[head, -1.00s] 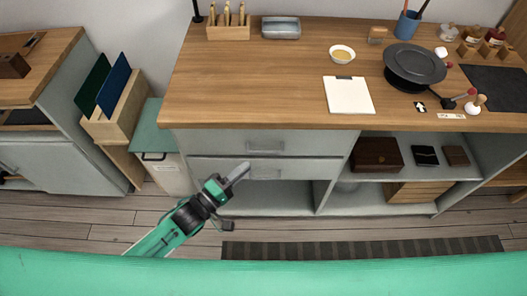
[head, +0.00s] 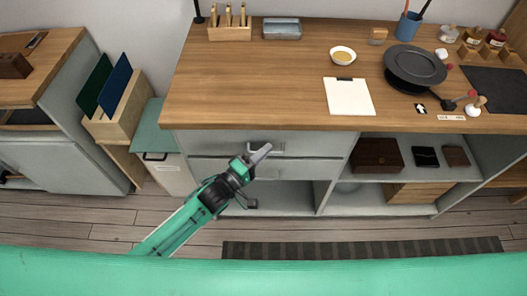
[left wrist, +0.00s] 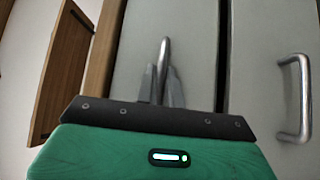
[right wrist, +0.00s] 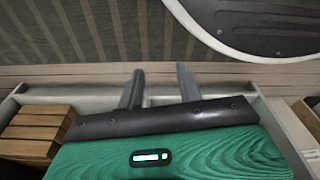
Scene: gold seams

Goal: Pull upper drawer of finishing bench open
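The finishing bench's upper drawer (head: 215,143) is a grey front just below the wooden top, and looks closed. Its metal bar handle (head: 279,147) shows at my left gripper (head: 262,153). In the left wrist view this handle (left wrist: 165,48) runs between the two close-set fingers (left wrist: 161,85), which appear shut on it. Exact contact is hard to see. The lower drawer (head: 214,168) is closed below; its handle (left wrist: 304,98) is at the right in the left wrist view. My right gripper (right wrist: 160,85) is open and empty, and is out of the head view.
The wooden benchtop (head: 250,90) holds a clipboard (head: 349,97), a small bowl (head: 343,56) and a dark round turntable (head: 414,69). Open shelves to the right hold a brown box (head: 377,154). A bin with a green lid (head: 155,128) stands left of the drawers. A striped mat (head: 360,248) lies on the floor.

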